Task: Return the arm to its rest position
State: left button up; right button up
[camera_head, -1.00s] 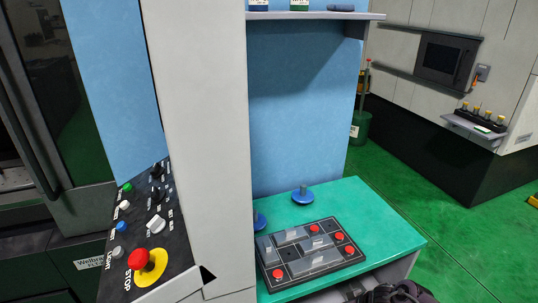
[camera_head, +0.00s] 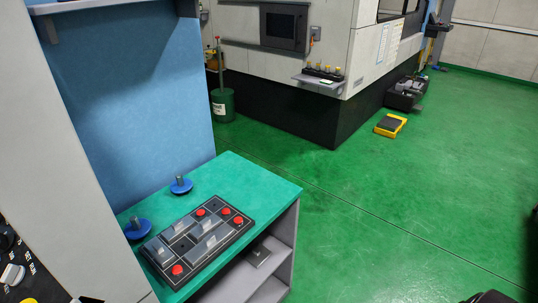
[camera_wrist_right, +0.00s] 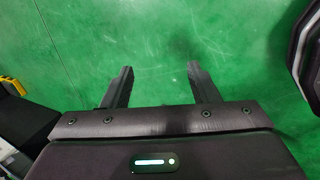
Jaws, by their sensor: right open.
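My right gripper (camera_wrist_right: 160,82) shows in the right wrist view. Its two dark fingers are apart with nothing between them, over bare green floor. In the head view only a small dark part of my own body shows at the bottom right edge, and no gripper can be made out there. My left gripper is in neither view.
A green-topped bench (camera_head: 262,188) stands at the lower left, carrying a dark tray (camera_head: 160,274) with grey blocks and red knobs. Two blue-based pieces (camera_head: 181,187) sit beside it. A large machine (camera_head: 300,100) stands behind, with a yellow step (camera_head: 390,125). Green floor is clear at right.

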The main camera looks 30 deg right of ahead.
jog(key=s+a+f+m+y, duration=0.1)
jog(key=a+f+y, duration=0.15)
jog(key=a, duration=1.25)
jog(key=s+a+f+y, duration=0.1)
jog(key=a+f+y, duration=0.15)
jog(key=a, duration=1.15)
notch_tip(320, 180, down, 8)
jog(key=a+b, duration=0.1)
jog(key=b, duration=0.6)
jog(key=shift+a+m+h, duration=0.15)
jog(key=shift+m+h, duration=0.15)
jog(key=shift+h, duration=0.1)
